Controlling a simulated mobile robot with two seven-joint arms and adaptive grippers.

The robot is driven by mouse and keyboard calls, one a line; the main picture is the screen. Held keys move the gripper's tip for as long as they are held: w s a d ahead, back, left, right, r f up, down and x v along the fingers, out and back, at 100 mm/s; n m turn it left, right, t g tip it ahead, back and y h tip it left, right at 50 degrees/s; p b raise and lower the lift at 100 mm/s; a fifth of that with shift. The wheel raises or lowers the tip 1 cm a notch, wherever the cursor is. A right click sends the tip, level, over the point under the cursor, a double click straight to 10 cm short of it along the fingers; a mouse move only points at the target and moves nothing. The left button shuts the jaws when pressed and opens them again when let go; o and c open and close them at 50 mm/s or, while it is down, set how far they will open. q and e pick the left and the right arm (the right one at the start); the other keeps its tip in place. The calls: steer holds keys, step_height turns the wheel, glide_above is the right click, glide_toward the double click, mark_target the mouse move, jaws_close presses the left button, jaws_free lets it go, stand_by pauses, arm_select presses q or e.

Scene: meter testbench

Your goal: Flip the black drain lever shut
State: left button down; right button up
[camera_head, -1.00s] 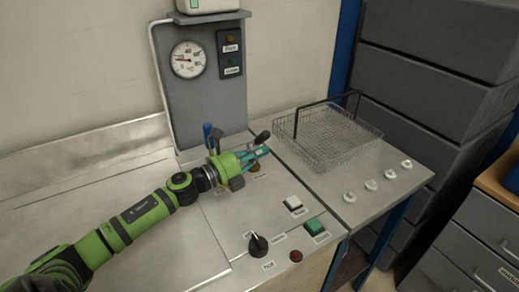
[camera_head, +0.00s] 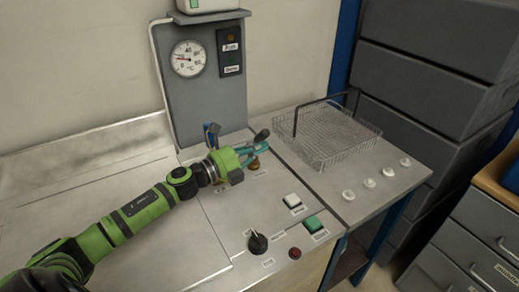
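A black lever knob (camera_head: 262,135) stands up at the back right of the grey bench panel, just behind my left gripper's fingertips. A brass-coloured base shows partly behind the fingers, so I cannot see how the lever joins it. My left gripper (camera_head: 257,152), green with teal fingers, reaches in from the left beside this lever. The fingers lie close to it, but I cannot tell whether they touch it or how far apart they are. A blue handle (camera_head: 207,129) with a dark part beside it stands further left, behind the wrist. My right gripper is out of view.
A wire basket (camera_head: 330,138) stands to the right. In front lie a white button (camera_head: 292,200), a green button (camera_head: 313,224), a black rotary knob (camera_head: 257,243) and a red button (camera_head: 295,253). A gauge (camera_head: 188,58) hangs behind. The left panel is clear.

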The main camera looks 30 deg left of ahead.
arm_select(q)
steer(key=shift+r, duration=0.2)
steer(key=shift+w+a+r+n+p, duration=0.25)
steer(key=shift+a+r+n+p, duration=0.25)
steer(key=shift+n+p, duration=0.35)
steer(key=shift+w+a+r, duration=0.4)
steer(key=shift+a+r, duration=0.2)
steer(key=shift+r, duration=0.05)
